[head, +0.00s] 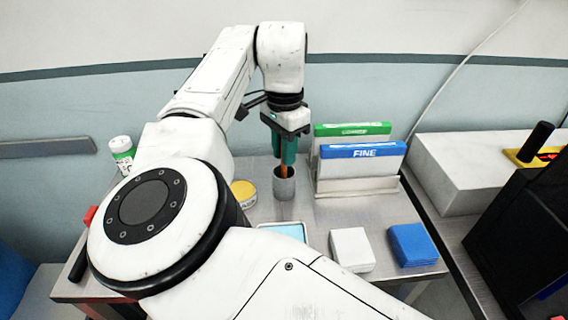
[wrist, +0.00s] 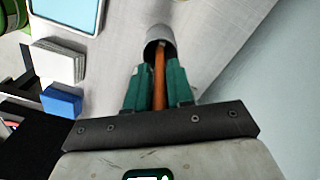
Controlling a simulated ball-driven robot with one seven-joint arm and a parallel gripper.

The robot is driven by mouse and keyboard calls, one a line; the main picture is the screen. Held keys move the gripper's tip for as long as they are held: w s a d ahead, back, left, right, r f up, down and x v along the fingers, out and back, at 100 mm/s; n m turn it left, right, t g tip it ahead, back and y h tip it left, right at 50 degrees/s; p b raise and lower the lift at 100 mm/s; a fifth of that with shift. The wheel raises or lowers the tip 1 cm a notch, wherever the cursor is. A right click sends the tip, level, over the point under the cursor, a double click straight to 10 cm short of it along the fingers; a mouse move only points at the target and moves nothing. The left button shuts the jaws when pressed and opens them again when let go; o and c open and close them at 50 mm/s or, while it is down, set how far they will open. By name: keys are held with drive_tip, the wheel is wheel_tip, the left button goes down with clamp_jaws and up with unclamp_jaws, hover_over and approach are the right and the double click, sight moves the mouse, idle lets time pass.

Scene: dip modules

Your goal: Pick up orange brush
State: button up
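The orange brush (wrist: 159,72) stands in a grey cup (head: 284,187) on the metal table, and the cup also shows in the wrist view (wrist: 160,35). Only its orange handle shows; its lower end is hidden inside the cup. My gripper (head: 283,158) is above the cup, pointing down. Its two green fingers (wrist: 158,84) lie on either side of the handle, close against it with no clear gap, so it looks shut on the brush. The brush is still partly inside the cup.
Right of the cup, a rack (head: 358,187) holds a green box (head: 352,130) and a blue box marked FINE (head: 362,151). A yellow-lidded jar (head: 243,191) stands left of the cup. A light-blue tray (head: 284,231), white block (head: 351,247) and blue block (head: 413,243) lie in front.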

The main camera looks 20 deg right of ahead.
clamp_jaws()
